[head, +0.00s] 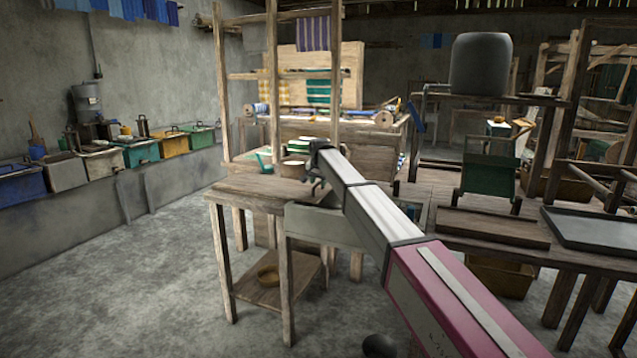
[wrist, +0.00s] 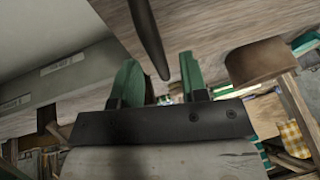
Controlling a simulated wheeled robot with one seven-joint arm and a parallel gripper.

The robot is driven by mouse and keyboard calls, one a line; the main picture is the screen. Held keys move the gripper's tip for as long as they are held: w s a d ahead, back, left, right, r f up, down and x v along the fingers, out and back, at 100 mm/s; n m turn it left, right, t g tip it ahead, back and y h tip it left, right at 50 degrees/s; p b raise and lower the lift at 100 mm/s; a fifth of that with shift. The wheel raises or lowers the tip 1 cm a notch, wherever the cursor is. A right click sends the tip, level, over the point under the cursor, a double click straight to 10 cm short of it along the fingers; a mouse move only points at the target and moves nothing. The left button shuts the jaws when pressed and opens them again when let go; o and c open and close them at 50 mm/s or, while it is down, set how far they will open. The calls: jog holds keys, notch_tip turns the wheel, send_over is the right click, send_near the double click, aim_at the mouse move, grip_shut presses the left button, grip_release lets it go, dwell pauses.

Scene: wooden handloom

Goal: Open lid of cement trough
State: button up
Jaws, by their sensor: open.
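A row of coloured troughs stands on a ledge along the left wall in the head view. A grey, cement-looking trough (head: 66,172) sits between a blue trough and a paler one. Its top is small in view, and I cannot tell how its lid lies. My gripper (head: 317,172) is far to the right of the row, above a small wooden table. In the wrist view my gripper (wrist: 158,80) shows two green fingers standing apart. No held object shows between them. A dark curved bar (wrist: 148,38) crosses near the fingertips.
Wooden benches with trays (head: 590,228) fill the right. The concrete floor (head: 130,280) at left is clear.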

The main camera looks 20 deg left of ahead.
jog(key=v, duration=1)
jog(key=shift+s+r, duration=0.15)
jog(key=shift+r, duration=0.15)
